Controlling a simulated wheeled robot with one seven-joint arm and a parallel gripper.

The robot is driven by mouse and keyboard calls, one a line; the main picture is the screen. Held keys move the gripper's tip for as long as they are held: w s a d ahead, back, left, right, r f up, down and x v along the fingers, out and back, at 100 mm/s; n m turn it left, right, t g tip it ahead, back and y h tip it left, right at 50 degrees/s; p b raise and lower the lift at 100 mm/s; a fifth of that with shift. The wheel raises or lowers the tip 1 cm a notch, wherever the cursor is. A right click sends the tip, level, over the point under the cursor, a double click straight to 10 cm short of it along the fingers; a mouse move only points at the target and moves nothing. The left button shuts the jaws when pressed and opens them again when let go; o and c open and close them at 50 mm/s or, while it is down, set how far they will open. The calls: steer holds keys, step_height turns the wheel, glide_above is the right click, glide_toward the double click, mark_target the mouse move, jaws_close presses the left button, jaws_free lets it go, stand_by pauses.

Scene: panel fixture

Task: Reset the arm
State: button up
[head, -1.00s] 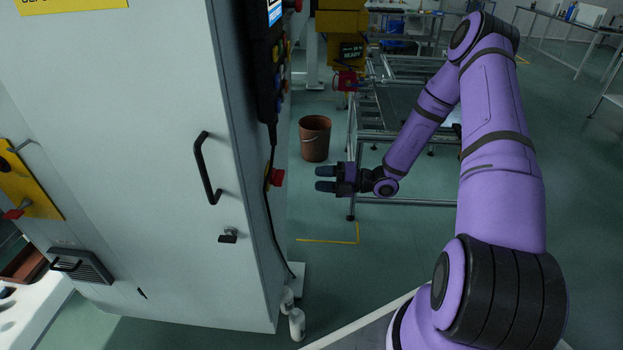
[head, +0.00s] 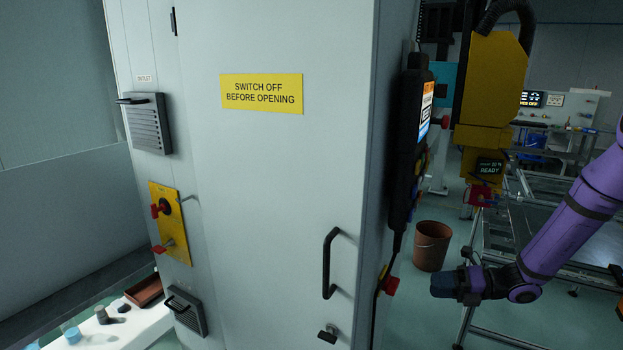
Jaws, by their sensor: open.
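My gripper (head: 440,286) is at the lower right, to the right of the cabinet front, with its dark fingers pointing left. They overlap in this view, stand open, and hold nothing. A yellow industrial arm (head: 490,85) stands behind the cabinet at the upper right. A small display (head: 489,168) on it reads READY. A dark hand-held control pendant (head: 408,135) with a lit screen hangs on the cabinet's right side, above and left of my gripper. A red knob (head: 391,286) sits low on that side, left of my fingertips.
The grey cabinet (head: 270,170) has a black door handle (head: 328,264) and a yellow SWITCH OFF BEFORE OPENING sign (head: 262,93). A yellow plate (head: 170,222) with red-handled switches is on its left face. A brown bucket (head: 432,246) and metal frame tables stand behind my gripper.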

steer(key=s+a+r+n+g+h, duration=0.2)
steer(key=s+r+n+h, duration=0.3)
steer(key=r+n, duration=0.4)
steer(key=s+a+r+n+g+h, duration=0.3)
steer(key=s+r+n, duration=0.4)
steer(key=r+n, duration=0.15)
steer(key=s+d+r+n+t+h, duration=0.2)
steer(key=s+r+n+t+h, duration=0.1)
steer(key=s+r+n, duration=0.3)
steer(key=s+d+r+n+t+h, duration=0.1)
steer(key=s+r+n+t+h, duration=0.2)
steer(key=s+r+n, duration=0.3)
steer(key=s+n+h, duration=0.1)
steer(key=s+n, duration=0.3)
steer(key=shift+s+d+r, duration=0.15)
steer(key=shift+d+r, duration=0.25)
stand_by(0.5)
